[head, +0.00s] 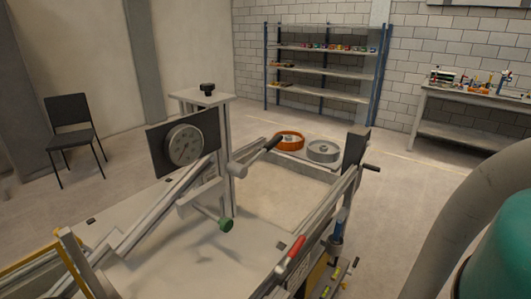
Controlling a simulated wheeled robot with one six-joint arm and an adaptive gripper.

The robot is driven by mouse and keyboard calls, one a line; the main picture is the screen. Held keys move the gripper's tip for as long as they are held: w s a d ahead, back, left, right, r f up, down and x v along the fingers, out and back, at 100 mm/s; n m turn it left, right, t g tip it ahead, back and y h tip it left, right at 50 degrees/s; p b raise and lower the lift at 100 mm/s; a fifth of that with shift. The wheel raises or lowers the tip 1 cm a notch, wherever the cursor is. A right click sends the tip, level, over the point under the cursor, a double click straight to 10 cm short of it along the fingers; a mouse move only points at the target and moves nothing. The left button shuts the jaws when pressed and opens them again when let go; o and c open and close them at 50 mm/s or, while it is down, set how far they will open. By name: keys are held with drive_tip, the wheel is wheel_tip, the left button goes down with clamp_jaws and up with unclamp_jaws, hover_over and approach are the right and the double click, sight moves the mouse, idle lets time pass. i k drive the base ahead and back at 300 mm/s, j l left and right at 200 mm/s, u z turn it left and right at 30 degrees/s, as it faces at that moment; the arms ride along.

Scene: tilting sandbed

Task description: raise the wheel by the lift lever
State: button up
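A lever with a black grip (267,145) slants up to the right from a pale pivot on the upright post of the rig. A green knob (226,224) on a short rod and a red handle (294,249) on the near rail also show. I cannot tell for sure which of these is the lift lever. An orange wheel (289,140) and a grey wheel (323,151) lie flat at the far end of the sandbed (275,197). My gripper is not in view.
A black knob (207,89) tops the post. A chair (72,128), shelves (321,66) and a workbench (466,91) stand behind. Open floor lies between. A grey curved part and teal part fill the right edge.

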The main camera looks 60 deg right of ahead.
sight(240, 171)
drive_tip(key=i+j+z, duration=0.1)
drive_tip(key=j+z, duration=0.2)
drive_tip(key=k+l+z, duration=0.1)
drive_tip(key=z, duration=0.55)
drive_tip(key=k, duration=0.05)
